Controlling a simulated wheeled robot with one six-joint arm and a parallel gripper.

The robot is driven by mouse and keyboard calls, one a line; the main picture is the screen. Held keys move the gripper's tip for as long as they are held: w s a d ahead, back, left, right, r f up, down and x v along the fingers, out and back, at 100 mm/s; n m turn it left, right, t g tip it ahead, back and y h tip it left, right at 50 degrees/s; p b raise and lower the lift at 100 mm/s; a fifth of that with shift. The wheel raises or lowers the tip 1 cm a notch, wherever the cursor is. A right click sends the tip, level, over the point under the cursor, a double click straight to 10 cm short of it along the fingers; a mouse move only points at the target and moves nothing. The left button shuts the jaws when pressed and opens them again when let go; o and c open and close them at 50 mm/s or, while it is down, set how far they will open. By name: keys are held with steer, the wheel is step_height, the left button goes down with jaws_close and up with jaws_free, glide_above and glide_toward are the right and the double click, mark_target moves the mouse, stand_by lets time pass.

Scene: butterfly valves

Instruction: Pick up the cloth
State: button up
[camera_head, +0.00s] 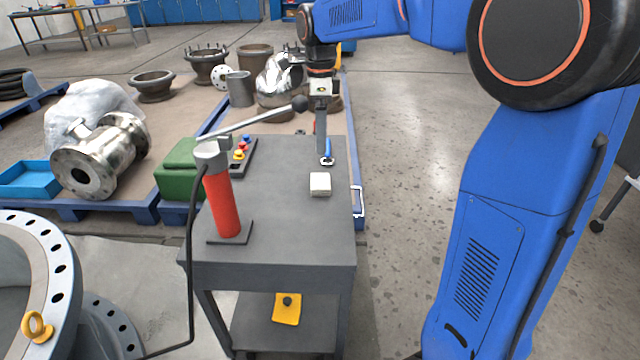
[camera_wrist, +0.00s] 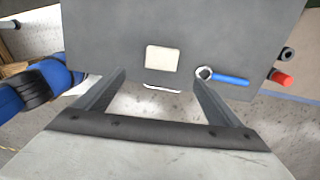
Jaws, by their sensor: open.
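The cloth (camera_head: 320,184) is a small white folded square lying flat on the grey cart top (camera_head: 285,220). In the wrist view the cloth (camera_wrist: 162,58) lies just beyond the fingertips, roughly between their lines. My gripper (camera_head: 321,150) points down over the far part of the cart, beyond the cloth in the head view. In the wrist view my gripper (camera_wrist: 158,78) is open, with nothing between its fingers. I cannot tell the exact height of the fingertips over the cart.
A blue-handled wrench (camera_head: 327,152) lies close to the cloth, near my fingers. A red hand pump (camera_head: 222,200) with a long lever (camera_head: 255,121) and black hose stands on the cart's left. A button box (camera_head: 240,155) is behind it. The cart's front is clear.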

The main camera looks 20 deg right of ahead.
glide_above(320, 180)
steer(key=f, duration=0.9)
steer(key=shift+s+f, duration=0.25)
steer(key=shift+s, duration=0.1)
steer(key=shift+w+d+f, duration=0.1)
steer(key=shift+w+f, duration=0.05)
steer(key=shift+f, duration=1.2)
steer(key=shift+w+f, duration=0.15)
steer(key=shift+f, duration=1.15)
steer(key=c, duration=1.1)
